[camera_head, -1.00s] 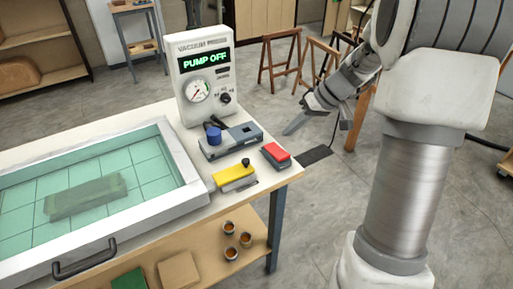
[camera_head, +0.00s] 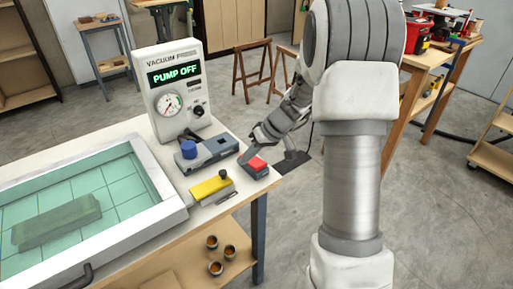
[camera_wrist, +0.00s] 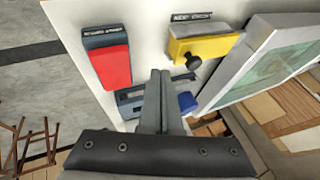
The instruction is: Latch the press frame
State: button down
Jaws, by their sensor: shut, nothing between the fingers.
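The press frame (camera_head: 172,222) is a pale tray-like frame with a teal sheet marked with grid lines; it lies at the left of the table and looks lowered. A bent slab (camera_head: 58,222) shows through the sheet. A yellow block with a black knob (camera_head: 211,191) sits beside the frame's right side; it also shows in the wrist view (camera_wrist: 212,44). Whether it is the latch, I cannot tell. My gripper (camera_head: 245,157) is shut and empty, close beside the red-topped block (camera_head: 257,164). In the wrist view my fingertips (camera_wrist: 160,74) are together, between the red and yellow blocks.
A vacuum unit (camera_head: 172,92) reading "PUMP OFF" stands at the table's back. A grey device with a blue knob (camera_head: 209,152) sits before it. Several cups, including one (camera_head: 215,268), stand on the lower shelf. Floor is open right of the table.

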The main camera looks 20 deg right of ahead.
aim_at(220, 174)
jog(key=a, duration=0.2)
jog(key=shift+s+a+f, duration=0.15)
jog(key=shift+s+a, duration=0.1)
jog(key=shift+a, duration=0.1)
jog(key=shift+a+f, duration=0.15)
jog(key=shift+a, duration=0.4)
jog(key=shift+s+a, duration=0.1)
jog(key=shift+s+a+f+b, duration=0.1)
jog(key=shift+a+b, duration=0.2)
jog(key=shift+a, duration=0.05)
jog(key=shift+s+a+b, duration=0.2)
jog(key=shift+a+b, duration=0.15)
jog(key=shift+a, duration=0.25)
jog(key=shift+s+a+b, duration=0.2)
jog(key=shift+a+b, duration=0.15)
jog(key=shift+a, duration=0.25)
jog(key=shift+s+a, duration=0.15)
jog(key=shift+a, duration=0.2)
